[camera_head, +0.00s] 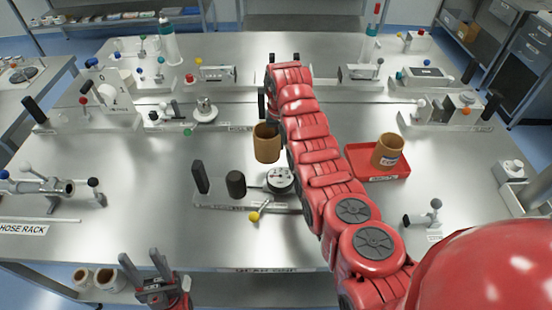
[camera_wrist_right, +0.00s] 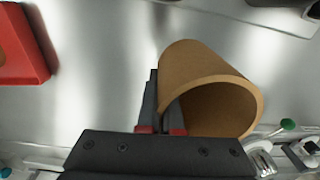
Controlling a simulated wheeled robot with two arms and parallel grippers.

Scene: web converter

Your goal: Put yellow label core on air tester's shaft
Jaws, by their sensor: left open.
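A brown cardboard core (camera_head: 266,142) is left of my right forearm in the head view, tilted; no yellow label shows on it. In the right wrist view, my right gripper (camera_wrist_right: 158,100) has its fingers at the wall of this core (camera_wrist_right: 228,88), closed on it with the core's open end facing the camera. A fixture plate (camera_head: 245,206) in the middle of the table carries two black posts and a round metal part (camera_head: 280,179). I cannot read its label or tell whether it is the air tester. My left gripper (camera_head: 160,284) is open and empty at the front left.
Several fixtures line the table's back and left, including a hose rack (camera_head: 24,229). The front of the table is mostly clear. More cores (camera_head: 106,278) lie below the front edge.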

